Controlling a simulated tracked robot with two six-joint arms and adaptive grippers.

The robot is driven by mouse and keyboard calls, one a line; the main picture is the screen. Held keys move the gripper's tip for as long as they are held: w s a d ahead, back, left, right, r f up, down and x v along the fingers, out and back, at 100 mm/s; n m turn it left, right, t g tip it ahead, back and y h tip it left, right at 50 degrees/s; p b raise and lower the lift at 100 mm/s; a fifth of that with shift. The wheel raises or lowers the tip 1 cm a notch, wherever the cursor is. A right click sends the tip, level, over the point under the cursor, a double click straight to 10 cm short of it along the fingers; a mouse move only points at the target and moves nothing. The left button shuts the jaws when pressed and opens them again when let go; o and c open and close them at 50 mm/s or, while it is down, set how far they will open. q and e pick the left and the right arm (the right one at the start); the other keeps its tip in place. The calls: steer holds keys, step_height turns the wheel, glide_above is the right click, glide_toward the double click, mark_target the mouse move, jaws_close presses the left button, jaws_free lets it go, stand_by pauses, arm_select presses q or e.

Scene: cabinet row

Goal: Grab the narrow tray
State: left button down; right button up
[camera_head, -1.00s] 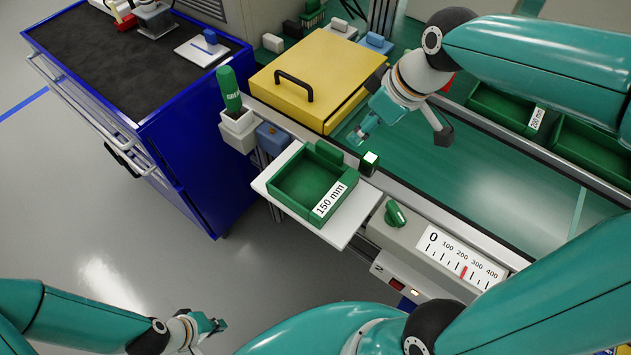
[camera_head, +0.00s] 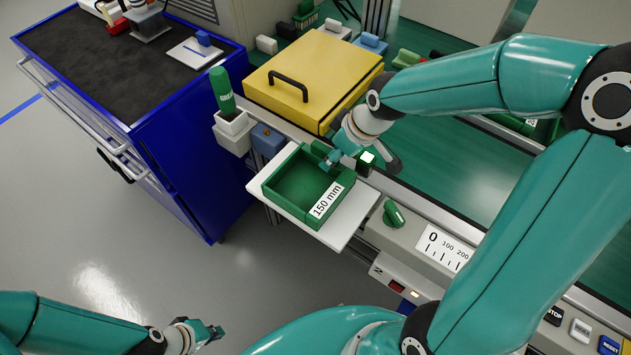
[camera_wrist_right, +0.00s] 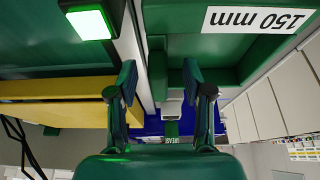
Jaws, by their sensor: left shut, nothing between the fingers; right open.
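The narrow tray is a green open box labelled 150 mm (camera_head: 285,188), on a white shelf (camera_head: 345,228) at the front edge of the conveyor. Its raised green tab faces the conveyor side. My right gripper (camera_head: 362,162) hangs over the rail beside that tab, with one finger near it. In the right wrist view the tray wall (camera_wrist_right: 225,45) is at the top right. There the two fingers of the right gripper (camera_wrist_right: 160,85) stand apart, with a green block showing between them; I cannot tell whether they touch it. My left gripper (camera_head: 212,333) is shut and empty, low at the left, far from the tray.
A yellow lidded box (camera_head: 310,80) with a black handle stands behind the tray. A lit green button (camera_head: 367,157) and a green knob (camera_head: 394,213) are close by. A blue cabinet (camera_head: 185,140) stands further left.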

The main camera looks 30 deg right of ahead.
mark_target(309, 180)
steer(key=x, duration=0.3)
steer(key=shift+w+d+f, duration=0.1)
steer(key=shift+f, duration=0.3)
jaws_close()
